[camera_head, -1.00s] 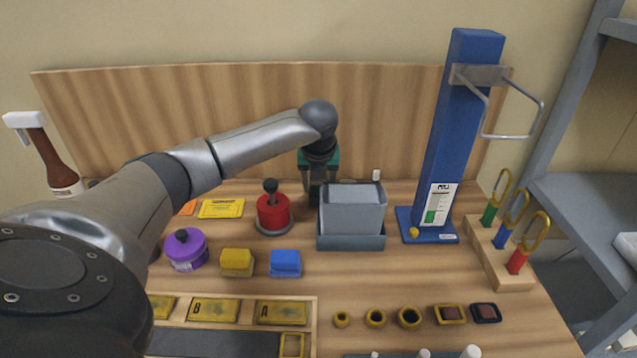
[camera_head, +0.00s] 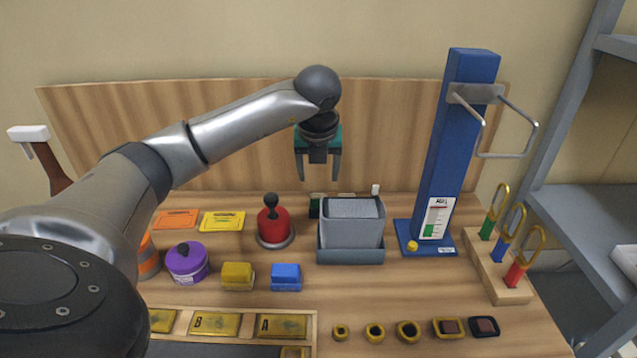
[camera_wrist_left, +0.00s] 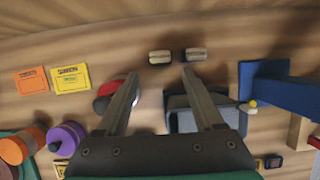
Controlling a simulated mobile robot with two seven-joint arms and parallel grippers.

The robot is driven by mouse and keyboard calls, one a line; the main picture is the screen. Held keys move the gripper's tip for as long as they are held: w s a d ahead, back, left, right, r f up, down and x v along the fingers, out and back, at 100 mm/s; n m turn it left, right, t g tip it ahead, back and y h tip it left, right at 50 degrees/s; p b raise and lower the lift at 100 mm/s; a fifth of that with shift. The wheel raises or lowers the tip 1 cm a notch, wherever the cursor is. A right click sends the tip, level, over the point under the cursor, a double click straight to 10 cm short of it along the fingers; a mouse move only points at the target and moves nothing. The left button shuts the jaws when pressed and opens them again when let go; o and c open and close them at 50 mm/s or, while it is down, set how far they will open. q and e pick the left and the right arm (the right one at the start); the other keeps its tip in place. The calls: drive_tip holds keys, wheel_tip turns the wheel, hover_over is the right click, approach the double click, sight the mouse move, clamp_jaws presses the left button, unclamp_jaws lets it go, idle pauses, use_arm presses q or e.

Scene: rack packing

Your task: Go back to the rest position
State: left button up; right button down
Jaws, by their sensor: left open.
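My left gripper (camera_head: 318,167) is open and empty, raised above the back of the workbench, in front of the wooden back panel. Its two fingers point down. In the left wrist view the open fingers (camera_wrist_left: 160,92) spread over the bench, with nothing between them but bench top and two small dark-and-pale objects (camera_wrist_left: 178,56) beyond the tips. A grey bin (camera_head: 352,222) in its tray stands below and slightly right of the gripper. A red round block with a black knob (camera_head: 273,225) stands below and to the left. My right gripper is in neither view.
A tall blue post (camera_head: 461,150) with a metal handle stands right of the bin. A wooden block (camera_head: 500,270) holds ringed tools at the right. A purple pot (camera_head: 187,264), yellow block (camera_head: 237,275) and blue block (camera_head: 286,277) stand in front. The air around the gripper is clear.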

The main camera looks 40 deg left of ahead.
use_arm(q)
drive_tip(key=shift+v, duration=1.1)
